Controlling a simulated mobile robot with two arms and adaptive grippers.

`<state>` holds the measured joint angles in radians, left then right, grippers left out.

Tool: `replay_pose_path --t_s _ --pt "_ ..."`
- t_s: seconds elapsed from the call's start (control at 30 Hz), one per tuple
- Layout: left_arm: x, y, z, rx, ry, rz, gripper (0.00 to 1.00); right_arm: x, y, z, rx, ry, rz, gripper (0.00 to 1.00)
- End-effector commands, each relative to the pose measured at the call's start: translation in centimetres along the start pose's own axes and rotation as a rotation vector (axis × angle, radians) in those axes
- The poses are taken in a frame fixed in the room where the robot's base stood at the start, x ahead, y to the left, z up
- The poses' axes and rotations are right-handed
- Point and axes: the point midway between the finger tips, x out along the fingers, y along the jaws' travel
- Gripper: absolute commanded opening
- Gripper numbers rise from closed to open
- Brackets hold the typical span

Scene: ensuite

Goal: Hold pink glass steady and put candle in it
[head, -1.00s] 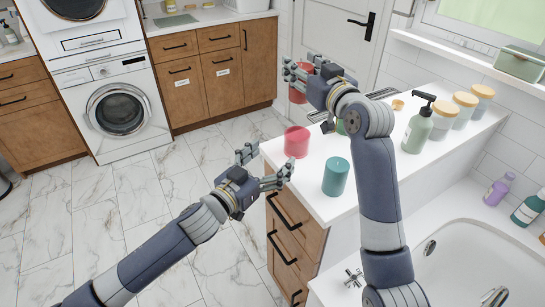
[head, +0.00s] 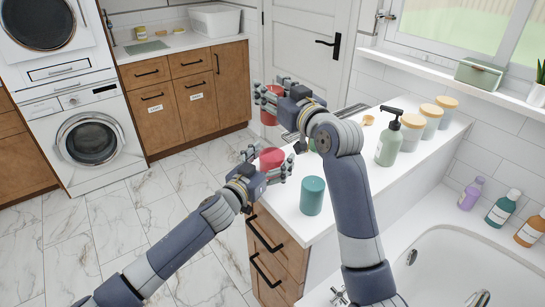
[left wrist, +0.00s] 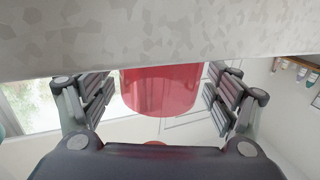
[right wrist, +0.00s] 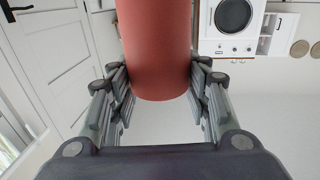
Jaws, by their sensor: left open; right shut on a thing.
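The pink glass (head: 271,157) stands upright on the white counter near its left edge. My left gripper (head: 266,166) is open, with its fingers on either side of the glass. In the left wrist view the translucent glass (left wrist: 162,92) shows between the spread fingers, with gaps at both sides. My right gripper (head: 268,100) is shut on the red candle (head: 268,116) and holds it upright above the counter, beyond the glass. In the right wrist view the candle (right wrist: 157,50) sits between the fingers.
A teal cylinder (head: 312,196) stands close to the glass, nearer me. A soap pump bottle (head: 388,142) and several lidded jars (head: 427,121) line the counter's right side. A green thing is mostly hidden behind my right arm. A bathtub (head: 470,245) lies at lower right.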

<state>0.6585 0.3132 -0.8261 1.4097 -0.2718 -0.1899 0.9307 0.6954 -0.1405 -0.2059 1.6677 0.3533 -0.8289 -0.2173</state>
Motion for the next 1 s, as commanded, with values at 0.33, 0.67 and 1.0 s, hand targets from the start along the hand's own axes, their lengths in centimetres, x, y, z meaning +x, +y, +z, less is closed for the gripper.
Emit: replay_pose_path --t_s 0.33,0.67,1.0 --pt "0.4 0.1 -0.1 0.0 0.001 0.001 0.81 0.0 0.0 -0.1 0.0 0.002 0.0 0.15" --pt "0.3 0.0 -0.1 0.0 0.001 0.001 0.3 0.0 0.0 -0.1 0.0 0.002 0.0 0.15" --pt "0.3 0.0 0.0 0.0 0.0 0.001 0.3 0.0 0.0 1.6 -0.001 0.0 0.0 0.15"
